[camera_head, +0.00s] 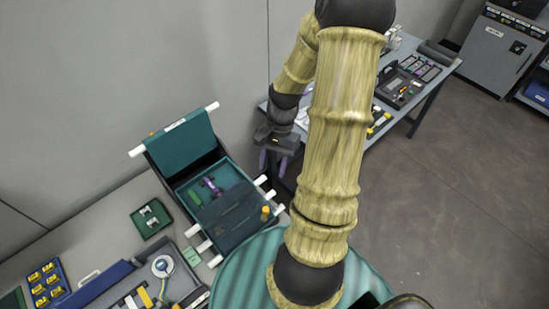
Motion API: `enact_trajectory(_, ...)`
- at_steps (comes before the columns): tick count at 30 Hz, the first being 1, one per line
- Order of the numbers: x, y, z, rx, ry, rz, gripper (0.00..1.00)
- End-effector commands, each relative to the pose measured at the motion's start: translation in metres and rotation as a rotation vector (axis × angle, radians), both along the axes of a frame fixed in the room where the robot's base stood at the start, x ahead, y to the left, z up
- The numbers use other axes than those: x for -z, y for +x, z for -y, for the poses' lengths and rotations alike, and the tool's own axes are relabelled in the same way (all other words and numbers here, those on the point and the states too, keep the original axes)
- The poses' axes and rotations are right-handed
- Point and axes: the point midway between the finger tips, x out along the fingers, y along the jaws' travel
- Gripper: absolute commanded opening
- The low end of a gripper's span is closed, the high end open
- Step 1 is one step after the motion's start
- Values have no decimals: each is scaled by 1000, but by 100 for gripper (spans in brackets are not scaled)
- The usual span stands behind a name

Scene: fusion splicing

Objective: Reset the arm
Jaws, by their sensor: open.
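My arm rises from the bottom middle of the head view in yellow-tan and black links, bends at the top, and comes back down on the left. My gripper (273,160) hangs at its end, near the wall and just right of the teal open box. Its two purple-grey fingers point down and stand apart, with nothing seen between them. The gripper appears above the gap between the box and the far table. The upper arm hides part of the far table.
The teal box (183,137) has a raised lid and white rods. A green tray (151,218), a blue tray of yellow parts (45,284) and a tool case (160,290) lie on the left bench. The far table (428,85) holds equipment. Grey floor (460,200) at right is clear.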

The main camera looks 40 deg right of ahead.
Motion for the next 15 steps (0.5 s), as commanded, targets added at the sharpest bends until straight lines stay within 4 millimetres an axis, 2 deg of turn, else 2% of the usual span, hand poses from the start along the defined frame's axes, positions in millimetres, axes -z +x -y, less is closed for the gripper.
enact_trajectory(6, -19, 5, 7, 1, -1, 2, 41)
enact_trajectory(15, -20, 5, 7, 1, 0, 0, 41)
